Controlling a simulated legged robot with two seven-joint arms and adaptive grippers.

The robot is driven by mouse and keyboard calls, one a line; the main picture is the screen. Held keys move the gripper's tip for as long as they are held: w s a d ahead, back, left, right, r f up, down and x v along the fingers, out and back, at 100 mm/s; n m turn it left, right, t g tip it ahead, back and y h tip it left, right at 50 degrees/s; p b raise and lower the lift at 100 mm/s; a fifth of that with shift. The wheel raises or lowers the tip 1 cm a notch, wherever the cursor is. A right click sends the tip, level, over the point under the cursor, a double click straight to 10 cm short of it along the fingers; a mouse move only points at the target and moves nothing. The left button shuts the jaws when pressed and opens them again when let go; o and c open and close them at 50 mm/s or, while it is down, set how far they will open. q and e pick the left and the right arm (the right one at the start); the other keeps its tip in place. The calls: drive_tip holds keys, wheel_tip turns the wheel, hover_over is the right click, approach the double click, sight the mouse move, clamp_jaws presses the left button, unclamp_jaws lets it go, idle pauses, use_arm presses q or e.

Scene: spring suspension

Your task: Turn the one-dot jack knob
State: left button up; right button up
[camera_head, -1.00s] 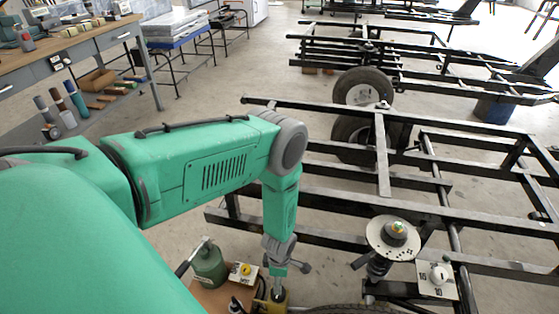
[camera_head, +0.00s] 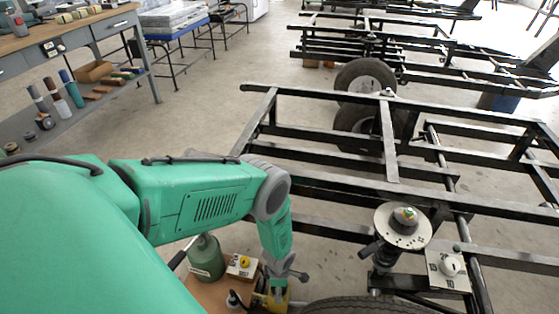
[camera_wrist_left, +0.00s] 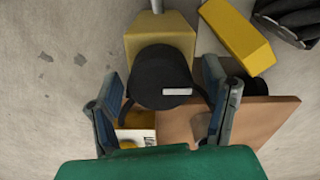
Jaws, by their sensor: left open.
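A black round knob (camera_wrist_left: 163,78) with one small pale mark sits on a yellow jack body (camera_wrist_left: 160,35) in the left wrist view. I cannot make out dots on it. My left gripper (camera_wrist_left: 165,108) is open, with one finger on each side of the knob; I cannot tell whether they touch it. In the head view my left gripper (camera_head: 279,283) points down at the yellow jack (camera_head: 270,299), hiding much of it. A white box with a yellow knob (camera_head: 243,262) stands just left of it. My right gripper is not in view.
A green bottle-shaped jack (camera_head: 206,258) stands on a brown board (camera_head: 203,291) to the left. A black steel frame (camera_head: 330,180), a spring with a round plate (camera_head: 403,228) and a white dial panel (camera_head: 449,269) are on the right. A tire (camera_head: 365,306) is close by.

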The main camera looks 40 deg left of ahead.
use_arm(q)
drive_tip(key=shift+f, duration=0.15)
drive_tip(key=shift+c, duration=0.8)
drive_tip(key=shift+d, duration=0.1)
drive_tip(key=c, duration=1)
